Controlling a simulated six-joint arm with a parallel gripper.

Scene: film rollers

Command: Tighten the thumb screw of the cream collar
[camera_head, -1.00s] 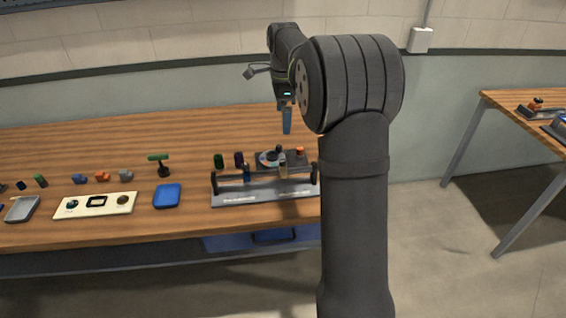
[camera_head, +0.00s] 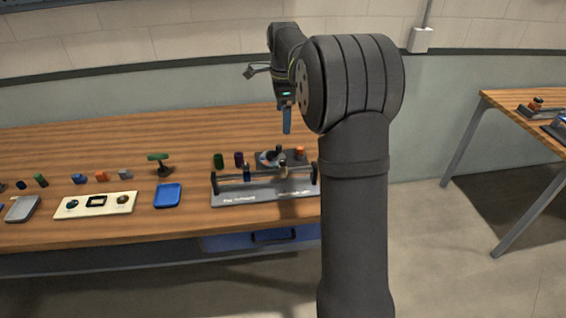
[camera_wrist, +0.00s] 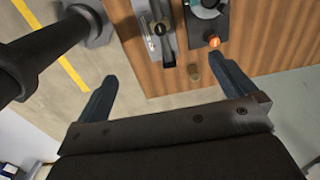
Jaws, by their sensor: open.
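My gripper (camera_head: 287,120) hangs above and behind the stand, with blue fingers pointing down. In the wrist view my gripper (camera_wrist: 163,72) is open, with its two fingers wide apart and nothing between them. The stand (camera_wrist: 165,52) shows at the top of that view, beyond the fingertips.
Behind the rod is a dark block (camera_head: 268,158) with a round dial and an orange knob (camera_head: 300,150). Green and purple cylinders stand left of it. A blue tray (camera_head: 167,196) and a cream panel (camera_head: 95,205) lie further left. The bench's back is clear.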

